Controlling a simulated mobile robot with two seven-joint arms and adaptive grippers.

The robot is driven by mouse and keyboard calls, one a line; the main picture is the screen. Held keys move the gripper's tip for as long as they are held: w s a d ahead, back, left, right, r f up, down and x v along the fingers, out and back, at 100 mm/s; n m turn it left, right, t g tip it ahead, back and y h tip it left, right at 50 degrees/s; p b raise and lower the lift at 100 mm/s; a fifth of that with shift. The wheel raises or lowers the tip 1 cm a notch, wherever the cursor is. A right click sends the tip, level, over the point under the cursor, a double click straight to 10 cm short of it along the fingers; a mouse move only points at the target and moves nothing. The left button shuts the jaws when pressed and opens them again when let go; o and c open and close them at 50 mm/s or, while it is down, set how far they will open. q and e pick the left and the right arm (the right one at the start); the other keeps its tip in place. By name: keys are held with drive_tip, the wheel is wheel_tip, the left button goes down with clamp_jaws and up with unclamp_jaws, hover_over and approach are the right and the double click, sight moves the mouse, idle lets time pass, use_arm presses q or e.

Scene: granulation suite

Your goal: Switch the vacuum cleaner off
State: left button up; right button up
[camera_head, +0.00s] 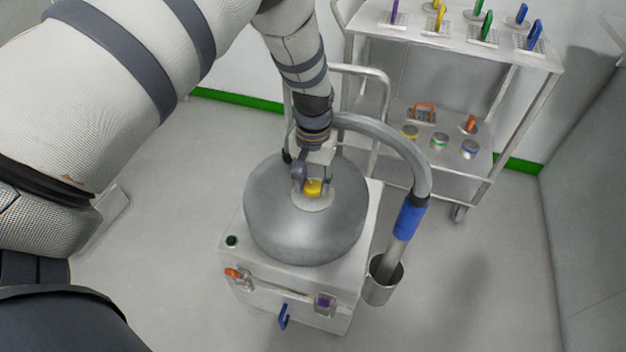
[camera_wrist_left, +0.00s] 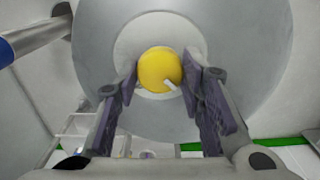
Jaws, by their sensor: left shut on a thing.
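The vacuum cleaner has a rounded grey metal dome (camera_head: 275,230) on a boxy pale base (camera_head: 345,290). A yellow knob (camera_head: 313,188) with a pale disc around it sits on top of the dome. In the left wrist view the round yellow knob (camera_wrist_left: 160,66) carries a short white mark at its lower right. My left gripper (camera_head: 304,182) comes down from above and behind onto the knob. In the left wrist view its fingers (camera_wrist_left: 160,78) stand on both sides of the knob, shut on it. My right gripper is not in view.
A grey hose (camera_head: 400,145) with a blue cuff (camera_head: 409,221) arcs down into a metal cup (camera_head: 381,285) at the vacuum's right. The base front has orange (camera_head: 234,273) and purple (camera_head: 324,303) latches. A steel trolley (camera_head: 420,165) with coloured tools stands behind. Floor at right is clear.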

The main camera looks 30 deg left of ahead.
sight(313, 186)
use_arm(q)
drive_tip(key=shift+n, duration=0.4)
drive_tip(key=o, duration=1.1)
drive_tip(key=shift+o, duration=0.2)
wheel_tip(313, 186, up, 12)
